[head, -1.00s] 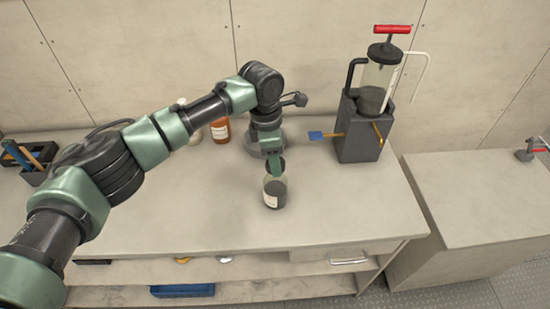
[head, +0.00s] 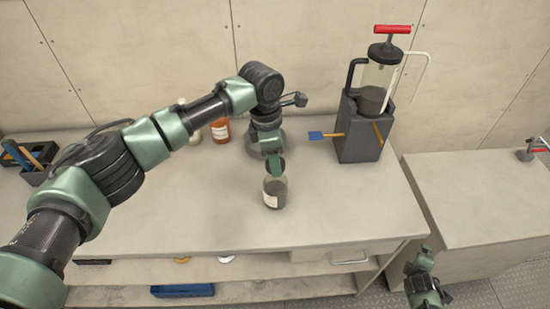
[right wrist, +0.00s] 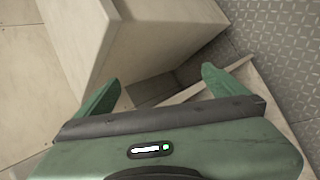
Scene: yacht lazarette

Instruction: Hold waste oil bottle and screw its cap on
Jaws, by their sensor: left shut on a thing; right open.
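The waste oil bottle (head: 271,200), a clear jar with a pale label and dark contents, stands upright on the bench top in the head view. My left gripper (head: 275,167) comes down from above and is shut at the bottle's upper part, and its fingers hide the rim. I cannot make out the cap for certain. My right gripper (head: 425,257) is low at the right edge of the bench, well apart from the bottle. The right wrist view shows this gripper (right wrist: 158,88) with its fingers spread and nothing between them.
A pump with a red handle (head: 392,29) stands on a dark box at the back right. An orange bottle (head: 220,131) is behind my left arm. A tool holder (head: 32,165) sits at left. A blue tray (head: 182,291) is on the lower shelf. The front bench top is clear.

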